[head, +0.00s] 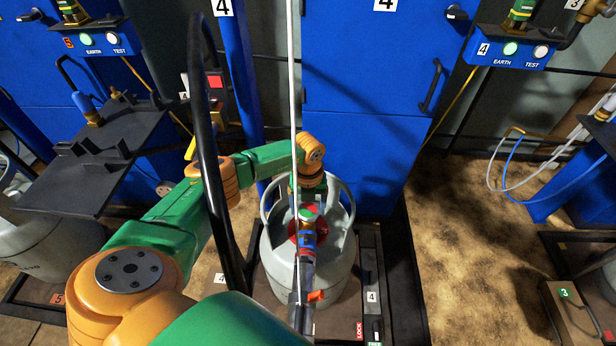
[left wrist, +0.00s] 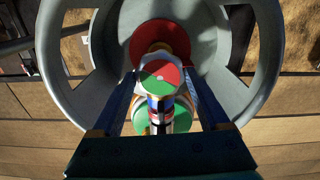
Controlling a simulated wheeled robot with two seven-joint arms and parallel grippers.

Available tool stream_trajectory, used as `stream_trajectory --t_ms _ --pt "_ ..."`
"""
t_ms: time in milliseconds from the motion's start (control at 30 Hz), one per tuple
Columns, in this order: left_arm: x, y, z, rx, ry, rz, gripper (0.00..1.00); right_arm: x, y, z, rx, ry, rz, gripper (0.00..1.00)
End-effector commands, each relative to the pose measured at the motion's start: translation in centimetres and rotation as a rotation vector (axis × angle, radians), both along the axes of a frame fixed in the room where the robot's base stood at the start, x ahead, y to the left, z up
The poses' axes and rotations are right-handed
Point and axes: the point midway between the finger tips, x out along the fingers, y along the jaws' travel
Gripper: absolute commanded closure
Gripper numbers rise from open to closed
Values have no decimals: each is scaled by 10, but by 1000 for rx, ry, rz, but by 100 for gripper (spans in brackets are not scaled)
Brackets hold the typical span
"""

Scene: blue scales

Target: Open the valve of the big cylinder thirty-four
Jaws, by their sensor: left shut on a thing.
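The big grey cylinder (head: 332,270) stands upright on the scale marked 4, its open collar around the valve. No number thirty-four is readable on it. The valve knob (head: 306,214) has a red and green top; it also shows in the left wrist view (left wrist: 160,75), above a red disc (left wrist: 150,38). My left gripper (left wrist: 162,86) reaches down into the collar and is shut on the knob, a finger on each side. The fingertips are partly hidden in the head view. A filling connector with a blue band and an orange lever (head: 316,296) sits in front of the valve. My right gripper is out of view.
A thin white rod (head: 292,90) and a black hose (head: 207,150) run close to my left arm. A blue cabinet (head: 365,150) stands behind the cylinder. A dark shelf (head: 85,180) is at left.

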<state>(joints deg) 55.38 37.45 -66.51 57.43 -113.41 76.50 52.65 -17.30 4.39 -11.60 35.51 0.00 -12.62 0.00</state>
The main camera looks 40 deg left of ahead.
Motion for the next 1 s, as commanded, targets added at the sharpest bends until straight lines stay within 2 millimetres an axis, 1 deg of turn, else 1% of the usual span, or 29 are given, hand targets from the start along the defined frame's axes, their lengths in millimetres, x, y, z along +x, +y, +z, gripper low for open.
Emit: stream_trajectory --t_ms 33,100,300,500,700,1000 --pt "0 0 3 0 1 38 77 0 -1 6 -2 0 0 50" --pt "0 0 3 0 0 96 77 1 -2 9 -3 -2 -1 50" --pt "0 0 2 0 0 235 77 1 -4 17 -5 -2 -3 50" --pt "0 0 1 1 0 330 77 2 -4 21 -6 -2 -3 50" --pt "0 0 1 0 0 380 77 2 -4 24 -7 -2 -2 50" --pt "0 0 0 -1 -1 397 77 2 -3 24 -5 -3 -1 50"
